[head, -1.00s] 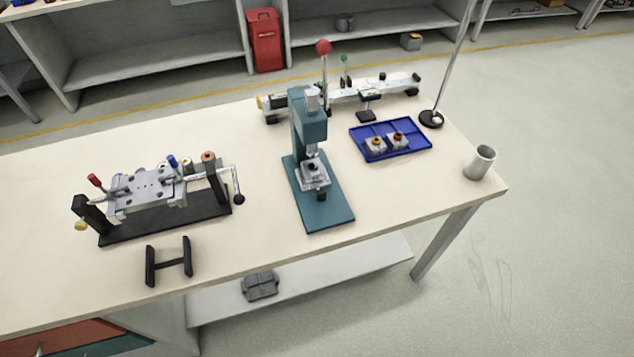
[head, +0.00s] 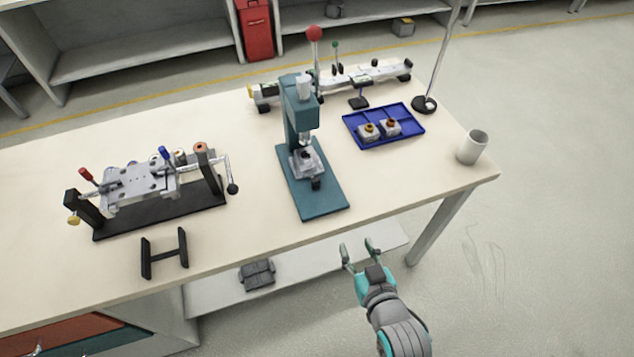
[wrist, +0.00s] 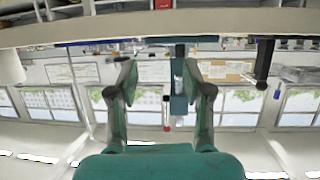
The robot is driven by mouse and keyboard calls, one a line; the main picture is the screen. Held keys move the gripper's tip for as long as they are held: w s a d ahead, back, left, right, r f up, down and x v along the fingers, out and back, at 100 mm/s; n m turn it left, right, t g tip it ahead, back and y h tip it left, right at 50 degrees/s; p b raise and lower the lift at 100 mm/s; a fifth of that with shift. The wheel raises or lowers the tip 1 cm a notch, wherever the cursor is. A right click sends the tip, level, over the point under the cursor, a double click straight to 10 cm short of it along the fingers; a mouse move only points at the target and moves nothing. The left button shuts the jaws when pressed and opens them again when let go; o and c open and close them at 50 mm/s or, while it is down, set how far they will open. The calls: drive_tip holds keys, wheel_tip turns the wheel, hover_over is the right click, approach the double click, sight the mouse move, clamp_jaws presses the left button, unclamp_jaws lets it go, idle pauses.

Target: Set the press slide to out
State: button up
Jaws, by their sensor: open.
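The teal arbor press (head: 301,118) stands on the workbench, with a red ball (head: 314,33) on its lever. Its slide (head: 307,163) is a small silver block with a dark knob (head: 316,183) at the front, low on the teal base. How far out the slide sits is hard to tell. My gripper (head: 358,249) is open and empty, in front of the bench's front edge and right of the press. In the wrist view my gripper (wrist: 161,80) shows two spread fingers with nothing between them; the view looks upside down, and the press's teal column (wrist: 179,85) shows between the fingers.
A blue tray (head: 412,132) with two small blocks lies right of the press, near a grey cup (head: 472,147) and a stand (head: 425,104). A clamp fixture (head: 139,187) and a black H-shaped holder (head: 164,254) are at left. The bench front right of the press is clear.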

drive_tip(key=n+y, duration=0.1)
approach(317, 183)
drive_tip(key=shift+g, duration=0.3)
drive_tip(key=x, duration=0.9)
drive_tip(key=shift+w+a+r, duration=0.1)
drive_tip(key=shift+w, duration=0.35)
clamp_jaws()
